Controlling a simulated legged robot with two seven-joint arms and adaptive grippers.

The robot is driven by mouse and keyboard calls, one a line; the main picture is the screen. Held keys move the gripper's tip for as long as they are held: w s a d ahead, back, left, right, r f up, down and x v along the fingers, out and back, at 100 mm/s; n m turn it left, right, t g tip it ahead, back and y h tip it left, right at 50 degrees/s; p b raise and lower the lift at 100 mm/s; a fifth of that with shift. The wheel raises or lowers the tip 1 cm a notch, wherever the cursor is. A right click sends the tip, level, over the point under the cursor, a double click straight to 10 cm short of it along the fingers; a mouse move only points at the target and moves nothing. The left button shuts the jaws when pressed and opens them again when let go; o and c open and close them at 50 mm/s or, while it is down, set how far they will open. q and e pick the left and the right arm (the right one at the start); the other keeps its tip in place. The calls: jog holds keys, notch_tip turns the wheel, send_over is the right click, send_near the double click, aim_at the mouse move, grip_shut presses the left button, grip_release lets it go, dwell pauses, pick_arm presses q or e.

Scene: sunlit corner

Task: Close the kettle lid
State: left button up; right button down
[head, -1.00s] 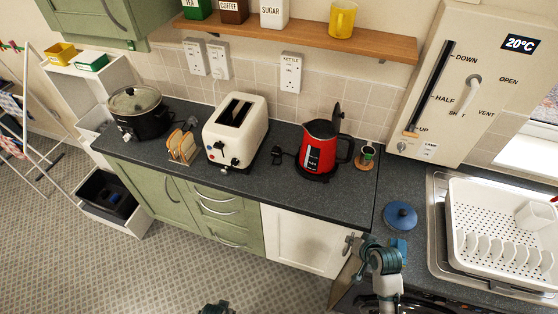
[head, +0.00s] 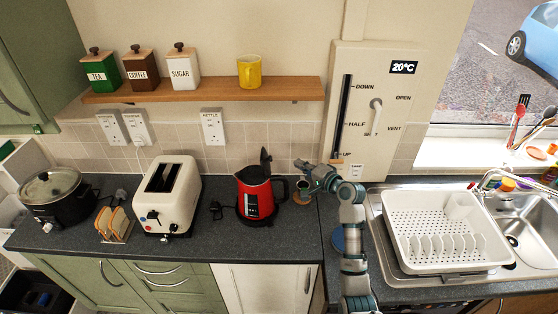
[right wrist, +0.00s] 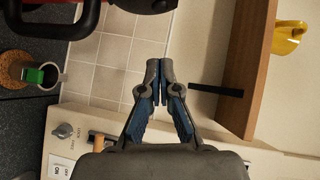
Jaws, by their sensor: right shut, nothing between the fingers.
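The red kettle (head: 256,199) stands on the dark counter with its black handle on the right. Its black lid (head: 265,159) is open and stands up steeply from the top. My right gripper (head: 299,164) is just right of the lid, at about its height in the picture, and looks apart from it. In the right wrist view its fingertips (right wrist: 153,72) are together with nothing between them. The kettle's black handle (right wrist: 91,20) shows at the top left there. My left gripper is not in view.
A cream toaster (head: 168,200) stands left of the kettle. A small mug on a cork mat (head: 301,198) is right of it. A wooden shelf (head: 205,92) with canisters and a yellow mug (head: 249,73) runs above. The white dish rack (head: 447,235) is at right.

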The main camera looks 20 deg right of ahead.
jog(key=w+a+f+p, duration=0.1)
jog(key=w+a+p, duration=0.1)
jog(key=w+a, duration=0.4)
jog(key=shift+f, duration=0.4)
jog(key=shift+w+d, duration=0.1)
jog(key=shift+w, duration=0.05)
